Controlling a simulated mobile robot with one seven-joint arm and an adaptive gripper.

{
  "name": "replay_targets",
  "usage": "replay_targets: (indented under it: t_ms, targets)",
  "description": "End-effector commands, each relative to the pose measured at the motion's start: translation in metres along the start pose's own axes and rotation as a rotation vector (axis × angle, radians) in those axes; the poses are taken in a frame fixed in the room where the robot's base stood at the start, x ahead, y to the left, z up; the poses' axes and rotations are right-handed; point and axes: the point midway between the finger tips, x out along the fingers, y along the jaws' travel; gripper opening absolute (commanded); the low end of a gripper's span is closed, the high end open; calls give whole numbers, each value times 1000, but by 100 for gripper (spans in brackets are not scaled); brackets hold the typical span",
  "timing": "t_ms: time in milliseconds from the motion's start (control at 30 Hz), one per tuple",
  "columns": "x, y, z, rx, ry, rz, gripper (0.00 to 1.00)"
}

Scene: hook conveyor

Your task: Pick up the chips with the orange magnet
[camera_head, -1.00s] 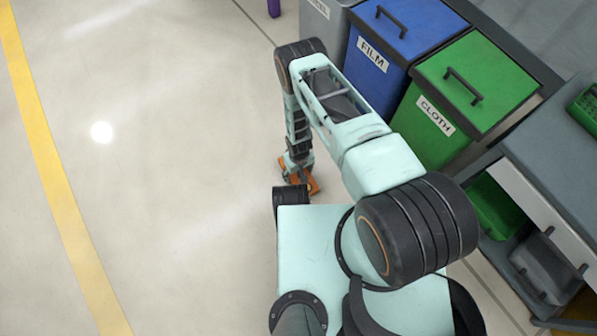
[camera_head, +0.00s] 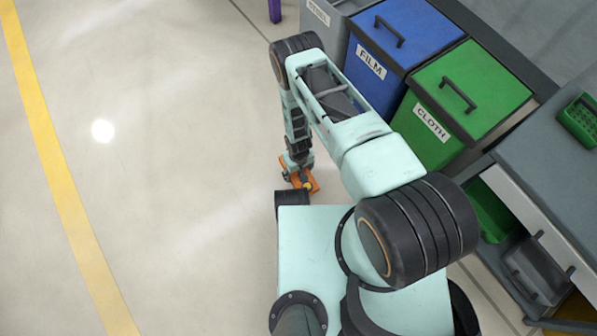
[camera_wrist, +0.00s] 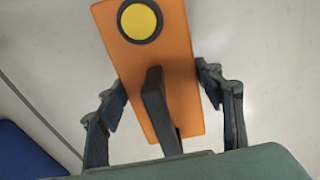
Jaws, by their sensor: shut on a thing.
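The orange magnet (camera_wrist: 175,60) is a flat orange block with a round yellow button and a dark upright handle. In the wrist view it lies between the two dark fingers of my gripper (camera_wrist: 162,92), which is shut on it. In the head view the magnet (camera_head: 303,184) is small and hangs below my gripper (camera_head: 298,167), close to my base and partly covered by it. I cannot tell its height above the floor. No chips can be made out in either view.
A blue FILM bin (camera_head: 405,35) and a green CLOTH bin (camera_head: 470,85) with closed lids stand to the right. A grey workbench (camera_head: 550,150) with an open drawer area stands at the far right. The pale floor (camera_head: 180,170) at left is clear, with a yellow line (camera_head: 65,190).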

Motion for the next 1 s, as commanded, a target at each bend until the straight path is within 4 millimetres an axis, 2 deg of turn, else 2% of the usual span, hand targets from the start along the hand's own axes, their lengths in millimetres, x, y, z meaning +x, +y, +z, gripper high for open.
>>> replay_targets:
  t_ms: [33, 700, 1000]
  targets:
    - [-8, 0, -2, 0, 2, 0, 3]
    - [-52, 1, -2, 0, 2, 0, 3]
    - [-56, 1, -3, 0, 2, 0, 3]
